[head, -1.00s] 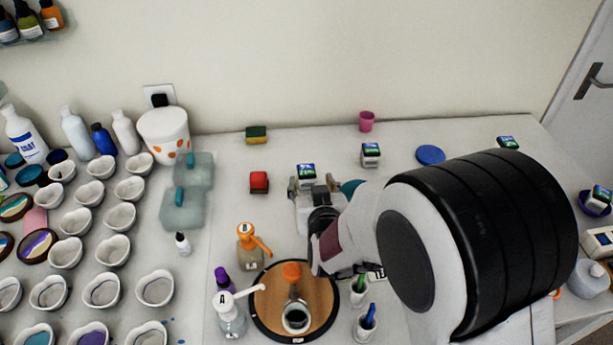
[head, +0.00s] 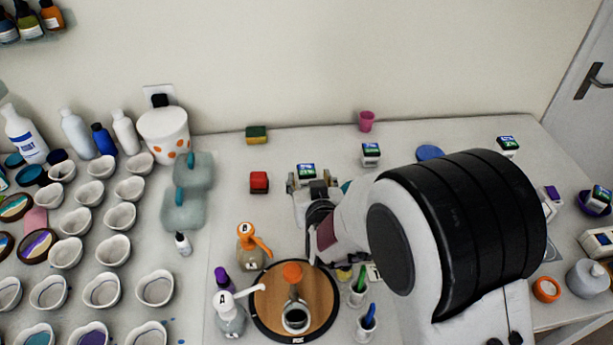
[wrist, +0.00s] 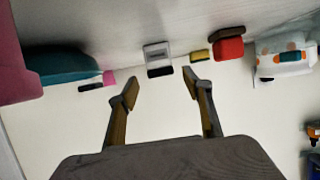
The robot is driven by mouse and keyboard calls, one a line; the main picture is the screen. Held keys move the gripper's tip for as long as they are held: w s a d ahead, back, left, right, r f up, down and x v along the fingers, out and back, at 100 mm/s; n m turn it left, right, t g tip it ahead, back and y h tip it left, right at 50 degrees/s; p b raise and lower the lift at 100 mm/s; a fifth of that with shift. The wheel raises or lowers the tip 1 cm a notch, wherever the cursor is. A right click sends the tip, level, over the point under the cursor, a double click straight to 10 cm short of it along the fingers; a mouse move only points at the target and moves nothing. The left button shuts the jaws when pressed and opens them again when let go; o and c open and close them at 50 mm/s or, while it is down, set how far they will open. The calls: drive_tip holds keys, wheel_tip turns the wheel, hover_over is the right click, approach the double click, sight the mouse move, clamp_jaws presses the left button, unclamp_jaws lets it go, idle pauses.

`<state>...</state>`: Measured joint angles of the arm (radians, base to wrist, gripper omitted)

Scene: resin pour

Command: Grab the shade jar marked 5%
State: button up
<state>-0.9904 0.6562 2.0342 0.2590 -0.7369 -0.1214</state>
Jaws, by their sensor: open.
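Several small jars with dark printed tops stand on the table; I cannot read a 5% mark on any of them. One jar (head: 306,170) is directly at my gripper (head: 312,187), its lower part hidden by the fingers. In the wrist view a pale jar with a grey label (wrist: 158,55) lies just beyond and between the fingertips of my gripper (wrist: 160,78). The fingers are apart with nothing held. Another jar (head: 371,149) stands to the right, one (head: 507,144) at the far right back, and one (head: 600,195) in a purple holder.
A red block (head: 259,182) and a sponge (head: 256,134) are left of and behind the gripper. A pink cup (head: 366,121) and blue disc (head: 430,153) are at the back. Pump bottles and a round wooden board (head: 265,304) stand in front. Several white cups fill the left.

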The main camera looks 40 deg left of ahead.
sight(307, 173)
drive_tip(key=shift+x, duration=2.65)
drive_tip(key=shift+s, duration=0.1)
drive_tip(key=shift+r, duration=0.1)
drive_tip(key=c, duration=1.2)
